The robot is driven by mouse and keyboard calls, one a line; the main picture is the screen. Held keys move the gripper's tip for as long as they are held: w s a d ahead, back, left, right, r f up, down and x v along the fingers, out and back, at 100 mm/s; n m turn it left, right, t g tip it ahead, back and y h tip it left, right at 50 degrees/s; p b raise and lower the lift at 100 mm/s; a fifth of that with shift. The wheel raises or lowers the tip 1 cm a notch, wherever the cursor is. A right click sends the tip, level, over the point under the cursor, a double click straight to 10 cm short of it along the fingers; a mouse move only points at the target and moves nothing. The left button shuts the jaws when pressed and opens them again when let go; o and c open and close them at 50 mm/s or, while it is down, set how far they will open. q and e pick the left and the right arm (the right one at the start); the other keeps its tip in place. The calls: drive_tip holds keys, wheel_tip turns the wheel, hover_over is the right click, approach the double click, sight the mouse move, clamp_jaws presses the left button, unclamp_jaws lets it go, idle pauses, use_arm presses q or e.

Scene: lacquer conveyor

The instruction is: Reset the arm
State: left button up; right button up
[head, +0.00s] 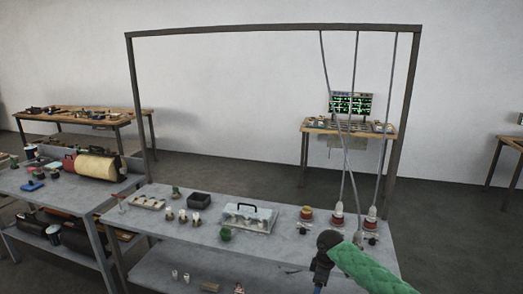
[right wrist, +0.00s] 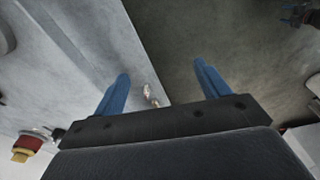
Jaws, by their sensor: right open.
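My right arm, in a green sleeve, comes in from the lower right in the head view. Its dark wrist hangs in front of the grey workbench (head: 180,240), near the front right edge. In the right wrist view my right gripper (right wrist: 160,85) is open, its two blue fingers wide apart with nothing held between them. Below them show the bench edge and the dark floor. Small pale pieces (right wrist: 151,95) lie beyond the fingers, too small to identify. My left gripper is not in view.
Red-and-white fixtures (head: 338,215) on hanging cables stand at the bench's right. A clear case (head: 249,217) with a black handle and a black box (head: 199,200) sit mid-bench. A metal frame (head: 270,29) spans above.

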drive_tip(key=s+a+f+m+b, duration=0.1)
drive_tip(key=s+f+m, duration=0.1)
drive_tip(key=s+f, duration=0.65)
drive_tip(key=s+a+f+m+t+y+b, duration=0.1)
drive_tip(key=s+a+f+m, duration=0.15)
drive_tip(key=f, duration=1.05)
drive_tip(key=s+a+f+m, duration=0.1)
drive_tip(key=s+f+m, duration=0.1)
drive_tip(key=s+f, duration=0.65)
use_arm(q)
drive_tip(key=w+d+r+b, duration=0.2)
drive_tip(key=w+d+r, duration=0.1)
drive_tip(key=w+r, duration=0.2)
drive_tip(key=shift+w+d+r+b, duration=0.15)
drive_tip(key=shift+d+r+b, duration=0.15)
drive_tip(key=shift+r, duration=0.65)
use_arm(e)
drive_tip(key=s+d+f+m, duration=0.1)
drive_tip(key=s+f+m, duration=0.1)
drive_tip(key=s+f, duration=1)
drive_tip(key=s+d+f+m+h, duration=0.1)
drive_tip(key=s+d+f+m, duration=0.1)
drive_tip(key=s+f, duration=1.1)
drive_tip(key=s, duration=0.7)
drive_tip(key=shift+d+m, duration=0.25)
drive_tip(key=shift+m, duration=0.1)
drive_tip(key=shift+f, duration=0.1)
